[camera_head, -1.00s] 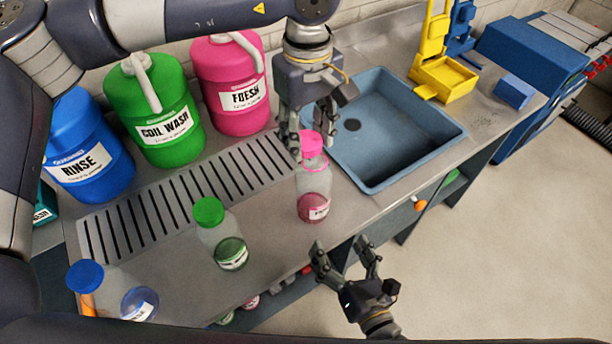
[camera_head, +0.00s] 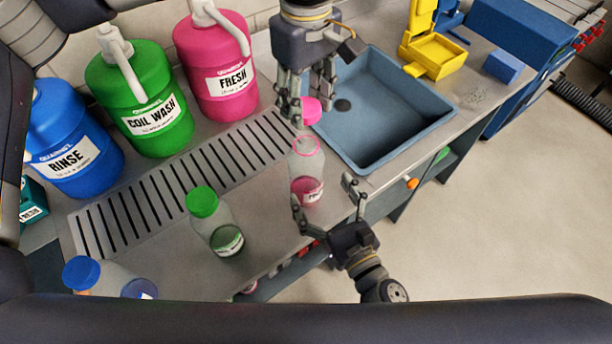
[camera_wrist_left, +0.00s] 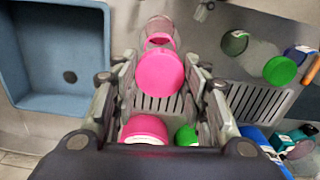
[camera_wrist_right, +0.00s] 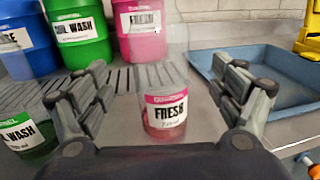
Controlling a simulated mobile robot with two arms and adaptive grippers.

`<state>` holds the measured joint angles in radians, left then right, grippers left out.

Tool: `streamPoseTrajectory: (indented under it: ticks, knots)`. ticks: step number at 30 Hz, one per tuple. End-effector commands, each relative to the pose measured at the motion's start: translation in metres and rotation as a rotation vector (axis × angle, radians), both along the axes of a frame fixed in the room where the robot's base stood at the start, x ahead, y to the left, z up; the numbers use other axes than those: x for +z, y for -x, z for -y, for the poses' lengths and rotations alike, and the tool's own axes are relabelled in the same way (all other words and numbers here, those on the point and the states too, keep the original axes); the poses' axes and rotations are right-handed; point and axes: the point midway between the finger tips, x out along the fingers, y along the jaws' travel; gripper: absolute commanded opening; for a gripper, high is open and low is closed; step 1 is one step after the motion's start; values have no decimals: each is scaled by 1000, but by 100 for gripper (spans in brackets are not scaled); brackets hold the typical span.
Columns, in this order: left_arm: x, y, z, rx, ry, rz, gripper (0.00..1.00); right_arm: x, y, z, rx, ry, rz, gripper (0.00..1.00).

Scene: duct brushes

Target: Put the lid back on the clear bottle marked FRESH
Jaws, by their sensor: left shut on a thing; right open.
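The clear bottle marked FRESH (camera_head: 306,188) stands upright on the counter, with pink liquid low inside and an open pink-ringed mouth. Its label faces my right gripper in the right wrist view (camera_wrist_right: 166,114). My left gripper (camera_head: 303,110) is shut on the pink lid (camera_head: 312,111), which also shows between the fingers in the left wrist view (camera_wrist_left: 160,73). The lid is apart from the bottle, above its mouth. My right gripper (camera_head: 324,194) is open at the counter's front edge. Its fingers point toward the bottle from either side and do not visibly touch it.
Blue RINSE (camera_head: 70,140), green COIL WASH (camera_head: 145,95) and pink FRESH (camera_head: 222,62) jugs line the back. The sink (camera_head: 390,115) is to the right.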

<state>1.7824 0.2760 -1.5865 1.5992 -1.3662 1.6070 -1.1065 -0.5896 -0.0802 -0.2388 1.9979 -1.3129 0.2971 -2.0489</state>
Motion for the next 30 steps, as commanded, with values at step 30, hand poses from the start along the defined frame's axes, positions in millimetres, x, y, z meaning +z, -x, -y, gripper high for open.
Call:
streamPoseTrajectory:
  ticks: [30]
  knots:
    - [0, 0, 0, 0, 0, 0, 33, 0, -70, -34, 0, 1, 0, 69]
